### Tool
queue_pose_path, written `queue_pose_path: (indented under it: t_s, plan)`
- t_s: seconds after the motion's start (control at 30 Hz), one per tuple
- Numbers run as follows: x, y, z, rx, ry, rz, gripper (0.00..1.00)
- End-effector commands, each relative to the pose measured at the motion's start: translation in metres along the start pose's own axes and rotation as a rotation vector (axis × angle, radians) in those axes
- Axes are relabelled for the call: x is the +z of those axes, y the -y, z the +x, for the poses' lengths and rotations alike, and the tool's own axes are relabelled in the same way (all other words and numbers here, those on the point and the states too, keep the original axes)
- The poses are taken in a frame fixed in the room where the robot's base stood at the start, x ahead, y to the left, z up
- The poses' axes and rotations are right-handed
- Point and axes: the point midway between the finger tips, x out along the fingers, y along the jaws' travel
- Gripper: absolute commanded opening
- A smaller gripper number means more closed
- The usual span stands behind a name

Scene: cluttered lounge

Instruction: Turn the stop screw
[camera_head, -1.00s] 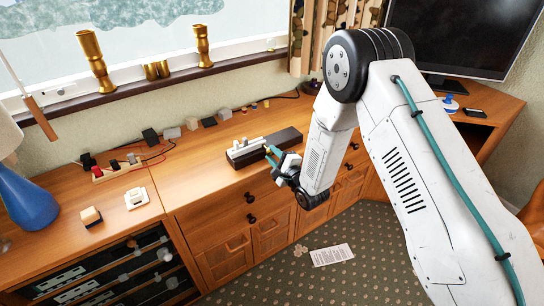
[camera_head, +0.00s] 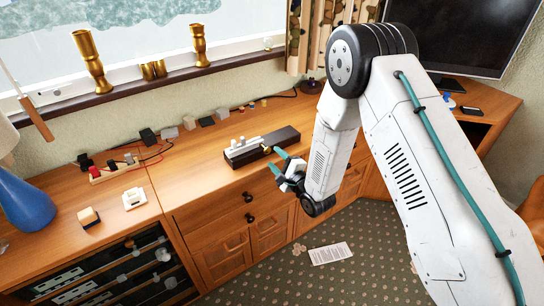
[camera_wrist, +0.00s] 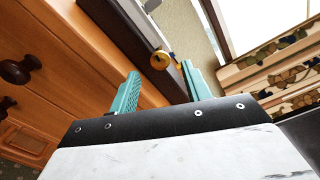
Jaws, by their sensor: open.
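A brass stop screw with a round knob (camera_head: 266,149) sticks out of the near side of a long dark block (camera_head: 284,139). The block lies on the wooden cabinet top and carries a white piece with small upright pegs (camera_head: 243,147). My gripper (camera_head: 278,160) is open, with its teal fingers in front of the block at the screw. In the wrist view the brass knob (camera_wrist: 160,60) shows between and just beyond the two fingertips (camera_wrist: 160,72), held by neither. The block (camera_wrist: 122,28) runs diagonally behind it.
The cabinet top (camera_head: 190,180) is clear left of the block. Farther left lie a white switch box (camera_head: 134,198), a beige block (camera_head: 89,216) and a wired board (camera_head: 115,170). Small blocks (camera_head: 190,123) line the wall. Drawer knobs (camera_head: 249,196) protrude below the front edge.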

Motion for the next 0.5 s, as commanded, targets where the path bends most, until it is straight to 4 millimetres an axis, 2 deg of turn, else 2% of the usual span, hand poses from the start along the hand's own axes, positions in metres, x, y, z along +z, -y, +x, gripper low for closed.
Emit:
queue_pose_path:
  t_s: [0.1, 0.2, 0.33, 0.5]
  plan:
    - [0.0, -0.001, -0.022, 0.002, -0.002, 0.001, 0.48]
    - [0.0, -0.001, -0.035, 0.002, -0.002, 0.0, 0.48]
    - [0.0, -0.001, -0.045, 0.002, -0.001, 0.0, 0.48]
    - [0.0, -0.001, -0.047, 0.0, 0.0, 0.0, 0.48]
